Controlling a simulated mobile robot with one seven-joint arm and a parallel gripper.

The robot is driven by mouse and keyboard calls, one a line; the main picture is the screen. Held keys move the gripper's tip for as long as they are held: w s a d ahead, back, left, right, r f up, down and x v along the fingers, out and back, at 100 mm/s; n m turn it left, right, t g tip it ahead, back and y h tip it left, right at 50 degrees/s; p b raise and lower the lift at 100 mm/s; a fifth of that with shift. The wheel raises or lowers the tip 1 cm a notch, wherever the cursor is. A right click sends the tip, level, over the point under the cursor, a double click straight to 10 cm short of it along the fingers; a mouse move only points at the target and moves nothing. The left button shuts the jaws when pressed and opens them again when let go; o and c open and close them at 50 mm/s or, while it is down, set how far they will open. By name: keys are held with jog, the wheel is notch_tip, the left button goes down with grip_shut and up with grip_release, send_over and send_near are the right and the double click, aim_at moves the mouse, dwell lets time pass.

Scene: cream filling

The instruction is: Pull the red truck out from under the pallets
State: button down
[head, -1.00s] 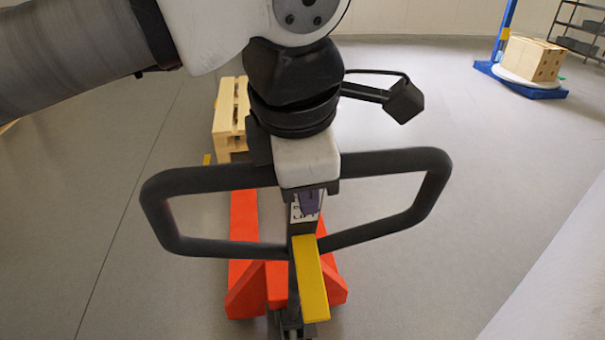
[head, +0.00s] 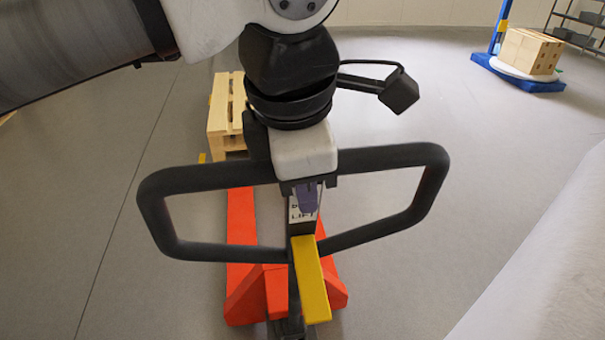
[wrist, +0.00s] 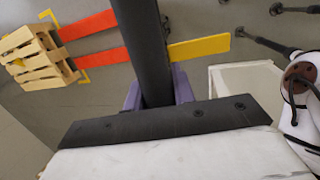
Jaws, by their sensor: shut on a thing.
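The red truck (head: 240,230) stands on the floor before me, its forks pointing away toward the stacked wooden pallets (head: 217,125). In the wrist view the pallets (wrist: 38,55) are at the left, with the two red forks (wrist: 90,26) reaching up to their near side. I cannot tell whether the fork tips are still under them. The truck's black loop handle (head: 430,185) carries a yellow lever (head: 312,280). My gripper (head: 306,195) is shut on the handle's middle bar; its purple fingers (wrist: 155,92) sit on both sides of the bar in the wrist view.
A box (head: 530,52) stands on a blue-based turntable at the far right, near a dark shelf (head: 580,25). A pale surface (head: 550,260) borders the right side. Yellow marks (wrist: 83,76) lie on the floor around the pallets. The floor between is clear.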

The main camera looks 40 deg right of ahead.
jog(key=shift+r, duration=0.1)
jog(key=c, duration=1.3)
grip_release()
jog(key=shift+s, duration=0.15)
jog(key=shift+o, duration=1.1)
jog(key=v, duration=1.3)
jog(key=shift+r+p, duration=0.35)
jog(key=shift+r, duration=0.05)
jog(key=shift+a, duration=0.1)
